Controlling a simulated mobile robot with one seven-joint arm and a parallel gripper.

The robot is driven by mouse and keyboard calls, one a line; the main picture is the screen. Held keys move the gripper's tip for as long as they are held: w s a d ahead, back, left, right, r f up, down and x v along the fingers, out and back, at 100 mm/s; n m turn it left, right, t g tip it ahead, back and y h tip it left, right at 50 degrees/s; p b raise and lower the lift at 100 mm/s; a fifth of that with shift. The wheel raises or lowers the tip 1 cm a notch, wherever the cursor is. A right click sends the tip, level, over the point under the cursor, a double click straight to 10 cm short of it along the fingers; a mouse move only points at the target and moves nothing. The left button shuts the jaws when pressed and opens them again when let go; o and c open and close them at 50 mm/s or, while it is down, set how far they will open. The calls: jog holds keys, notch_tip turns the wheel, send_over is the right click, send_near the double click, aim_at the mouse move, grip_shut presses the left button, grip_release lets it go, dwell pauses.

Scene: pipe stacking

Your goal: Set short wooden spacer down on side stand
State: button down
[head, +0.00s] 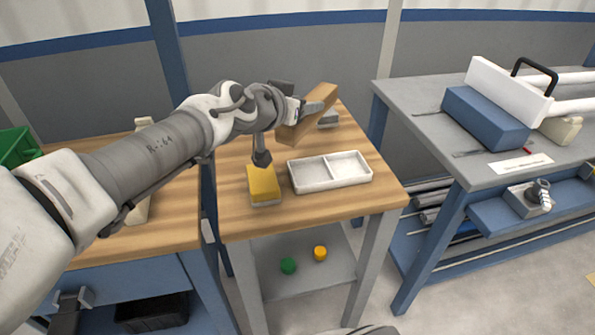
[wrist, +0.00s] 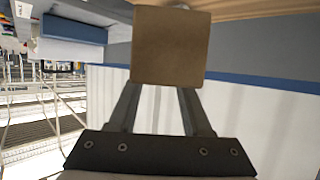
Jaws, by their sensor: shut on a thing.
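The short wooden spacer (head: 296,131) is a plain brown block. It is tilted and held above the back of the wooden-topped side stand (head: 318,211). My gripper (head: 312,107) is shut on it. In the wrist view the spacer (wrist: 172,45) shows its square end face beyond the two fingers of my gripper (wrist: 160,88). The spacer looks clear of the stand's top in the head view, but its exact height is hard to tell.
On the stand are a white two-compartment tray (head: 330,172), a yellow block (head: 263,185) and a grey item (head: 328,119) behind the spacer. A grey bench (head: 430,135) with a blue block (head: 485,118) stands right. The stand's front right top is clear.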

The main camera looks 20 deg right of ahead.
jog(key=shift+s+a+f+b, duration=0.1)
jog(key=shift+s+f+b, duration=0.45)
jog(key=shift+f, duration=0.35)
jog(key=b, duration=0.3)
send_over(273, 152)
jog(key=shift+g, duration=0.3)
notch_tip(273, 152, down, 7)
jog(key=shift+s+r, duration=0.1)
jog(key=shift+r, duration=0.05)
jog(key=shift+f+b, duration=0.5)
jog(key=shift+f, duration=1.5)
jog(key=shift+f, duration=0.2)
jog(key=shift+c, duration=1.7)
grip_release()
jog(key=shift+r, duration=0.1)
